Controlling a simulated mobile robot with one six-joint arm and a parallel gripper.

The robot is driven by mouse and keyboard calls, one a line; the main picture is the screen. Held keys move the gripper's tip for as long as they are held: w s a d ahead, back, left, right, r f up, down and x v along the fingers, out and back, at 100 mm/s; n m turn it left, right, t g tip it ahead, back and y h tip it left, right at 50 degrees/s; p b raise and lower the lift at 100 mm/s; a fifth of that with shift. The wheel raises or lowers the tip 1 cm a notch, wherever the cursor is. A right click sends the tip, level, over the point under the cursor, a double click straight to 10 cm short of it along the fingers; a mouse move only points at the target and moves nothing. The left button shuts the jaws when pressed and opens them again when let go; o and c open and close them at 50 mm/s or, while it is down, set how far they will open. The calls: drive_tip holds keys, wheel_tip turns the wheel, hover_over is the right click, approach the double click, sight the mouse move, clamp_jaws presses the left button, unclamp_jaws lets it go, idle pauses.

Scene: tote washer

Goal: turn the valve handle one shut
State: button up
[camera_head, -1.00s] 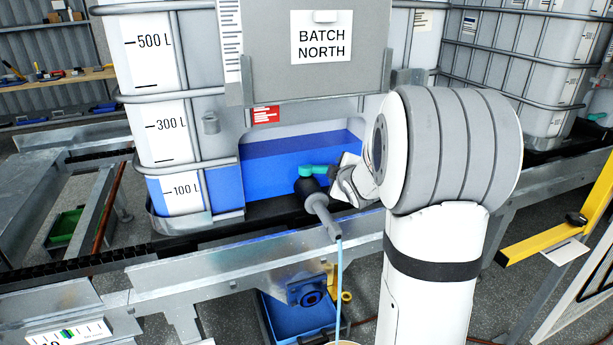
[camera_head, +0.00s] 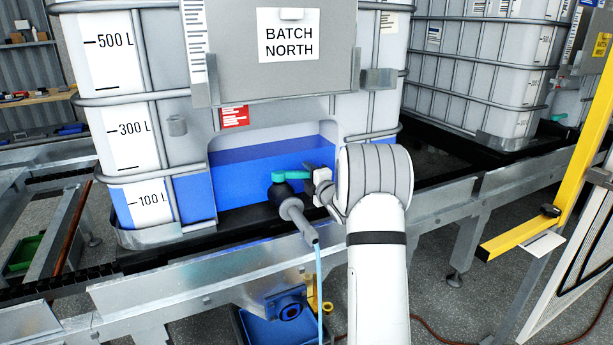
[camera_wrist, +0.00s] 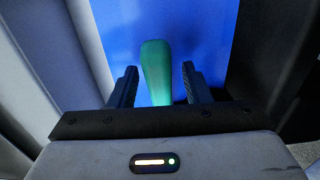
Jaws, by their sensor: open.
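The teal valve handle (camera_head: 296,175) sits on top of a black valve (camera_head: 280,193) at the front of the tank labelled BATCH NORTH. It points right, across the grey outlet spout (camera_head: 299,218), toward my gripper. A thin pale-blue stream (camera_head: 319,275) runs down from the spout. My gripper (camera_head: 316,178) is at the free end of the handle. In the wrist view, the handle (camera_wrist: 157,75) stands between the two open black jaws of my gripper (camera_wrist: 159,75), with visible gaps on both sides. The far end of the handle's pivot is not clear there.
The tank (camera_head: 160,130) holds blue liquid at a low level and stands on a metal conveyor frame (camera_head: 190,285). A blue bin (camera_head: 270,328) is below. A yellow post and arm (camera_head: 520,240) stand at the right. Another tank (camera_head: 480,80) is behind right.

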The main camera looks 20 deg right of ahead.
drive_tip(key=shift+w, duration=0.25)
clamp_jaws()
idle(0.3)
